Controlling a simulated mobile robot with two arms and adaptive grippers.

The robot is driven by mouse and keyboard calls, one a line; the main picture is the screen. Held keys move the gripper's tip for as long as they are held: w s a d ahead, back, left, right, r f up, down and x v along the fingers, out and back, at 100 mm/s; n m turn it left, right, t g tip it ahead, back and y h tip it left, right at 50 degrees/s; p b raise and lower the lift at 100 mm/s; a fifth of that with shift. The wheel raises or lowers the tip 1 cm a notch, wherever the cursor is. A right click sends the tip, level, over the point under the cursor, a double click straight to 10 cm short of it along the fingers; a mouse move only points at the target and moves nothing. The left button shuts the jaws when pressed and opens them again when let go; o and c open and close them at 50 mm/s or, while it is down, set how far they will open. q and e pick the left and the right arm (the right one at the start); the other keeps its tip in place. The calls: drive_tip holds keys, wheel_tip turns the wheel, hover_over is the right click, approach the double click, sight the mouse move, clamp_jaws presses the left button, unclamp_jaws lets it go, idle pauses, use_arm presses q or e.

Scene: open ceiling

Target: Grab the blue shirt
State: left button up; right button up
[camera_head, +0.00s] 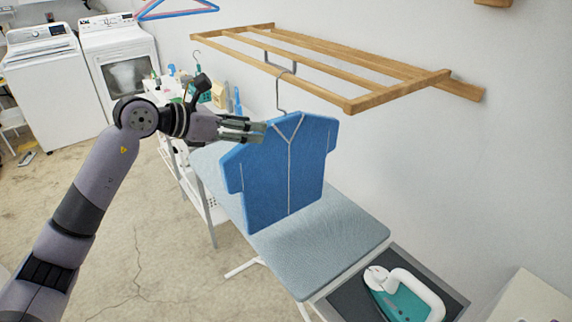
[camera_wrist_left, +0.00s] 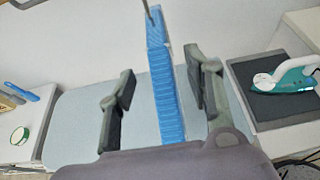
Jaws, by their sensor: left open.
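The blue shirt (camera_head: 282,168) hangs upright on a hanger from the wooden wall rack (camera_head: 330,67), above the ironing board. My left gripper (camera_head: 258,132) is at the shirt's upper left side, near its shoulder. In the left wrist view the shirt (camera_wrist_left: 165,92) shows edge-on as a narrow blue strip between the two spread fingers of the left gripper (camera_wrist_left: 163,90). Gaps show on both sides of the strip, and the fingers are open. Whether a finger touches the cloth in the head view cannot be told. My right gripper is not in view.
The ironing board (camera_head: 335,238) stands below the shirt. A teal and white iron (camera_head: 405,295) rests on a dark pad at the board's near end. A shelf with bottles (camera_head: 220,95) stands behind my left arm. Open floor lies to the left.

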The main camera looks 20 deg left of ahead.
sight(275, 129)
use_arm(q)
drive_tip(key=x, duration=0.3)
drive_tip(key=shift+d+r+p, duration=0.1)
drive_tip(key=shift+p, duration=0.25)
drive_tip(key=shift+w+d, duration=0.1)
drive_tip(key=shift+w, duration=0.1)
drive_tip(key=p+x, duration=0.3)
drive_tip(key=x, duration=0.1)
drive_tip(key=shift+w+d+f, duration=0.1)
drive_tip(key=shift+w+f, duration=0.1)
drive_tip(key=shift+f, duration=0.05)
drive_tip(key=shift+w+d+f, duration=0.1)
drive_tip(key=shift+w+f, duration=0.05)
drive_tip(key=shift+f, duration=0.05)
drive_tip(key=shift+c, duration=0.4)
drive_tip(key=c, duration=0.7)
clamp_jaws()
drive_tip(key=shift+r, duration=0.1)
